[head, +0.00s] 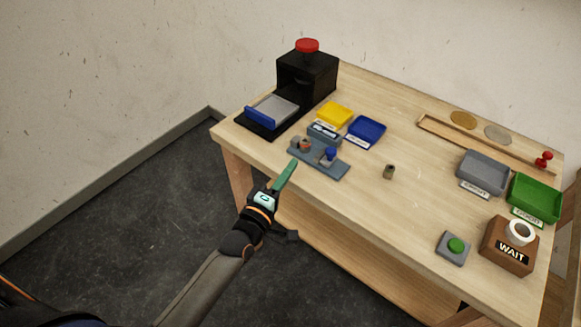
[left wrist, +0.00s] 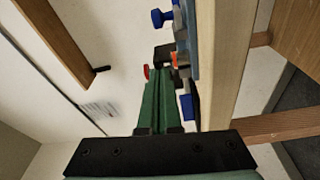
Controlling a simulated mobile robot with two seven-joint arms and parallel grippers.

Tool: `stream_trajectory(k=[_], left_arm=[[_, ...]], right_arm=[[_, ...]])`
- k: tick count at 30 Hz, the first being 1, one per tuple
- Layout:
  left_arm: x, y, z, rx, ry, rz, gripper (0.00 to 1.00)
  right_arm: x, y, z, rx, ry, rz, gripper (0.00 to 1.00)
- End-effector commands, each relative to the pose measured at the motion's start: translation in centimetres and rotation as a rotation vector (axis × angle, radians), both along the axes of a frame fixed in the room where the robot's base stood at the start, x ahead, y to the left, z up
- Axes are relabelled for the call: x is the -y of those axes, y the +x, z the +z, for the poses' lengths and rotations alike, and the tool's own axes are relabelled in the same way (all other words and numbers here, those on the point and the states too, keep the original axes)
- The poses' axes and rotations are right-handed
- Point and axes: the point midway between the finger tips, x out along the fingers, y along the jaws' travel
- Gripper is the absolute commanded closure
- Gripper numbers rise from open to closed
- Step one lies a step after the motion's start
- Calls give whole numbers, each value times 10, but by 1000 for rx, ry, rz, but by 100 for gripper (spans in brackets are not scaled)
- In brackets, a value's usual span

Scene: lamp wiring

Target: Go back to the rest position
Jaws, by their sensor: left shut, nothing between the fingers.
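My left gripper (head: 289,168) reaches in from the lower left in the head view, its green fingers just off the front edge of the wooden table (head: 410,210). In the left wrist view the green fingers (left wrist: 158,80) lie together with nothing between them, beside the table edge (left wrist: 228,60). My right gripper does not show in either view.
A grey-blue fixture (head: 325,163) with small parts stands close to my left fingertips. Behind it are a black machine (head: 310,75), a yellow tray (head: 335,115) and a blue tray (head: 366,130). A brown WAIT box (head: 497,247) stands at right. Floor left of the table is clear.

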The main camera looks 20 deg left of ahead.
Motion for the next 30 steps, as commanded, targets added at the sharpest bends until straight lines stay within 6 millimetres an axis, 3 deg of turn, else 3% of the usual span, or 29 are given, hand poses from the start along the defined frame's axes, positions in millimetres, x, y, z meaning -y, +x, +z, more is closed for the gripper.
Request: stream_trajectory(k=[8, 11, 14, 18, 24, 27, 30], left_arm=[[0, -1, -1, -4, 8, -1, 100], [2, -13, -11, -38, 96, -11, 100], [6, -42, -34, -115, 314, -49, 100], [8, -105, -75, -242, 737, -175, 100], [2, -190, -113, -352, 1226, -412, 100], [-2, -215, -122, -370, 1357, -496, 100], [-4, -226, -126, -376, 1417, -536, 100]], right_arm=[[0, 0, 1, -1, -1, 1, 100], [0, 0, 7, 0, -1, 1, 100], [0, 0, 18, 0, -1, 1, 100], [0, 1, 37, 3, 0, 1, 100], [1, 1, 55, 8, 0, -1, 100], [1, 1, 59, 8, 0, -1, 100], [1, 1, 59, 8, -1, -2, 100]])
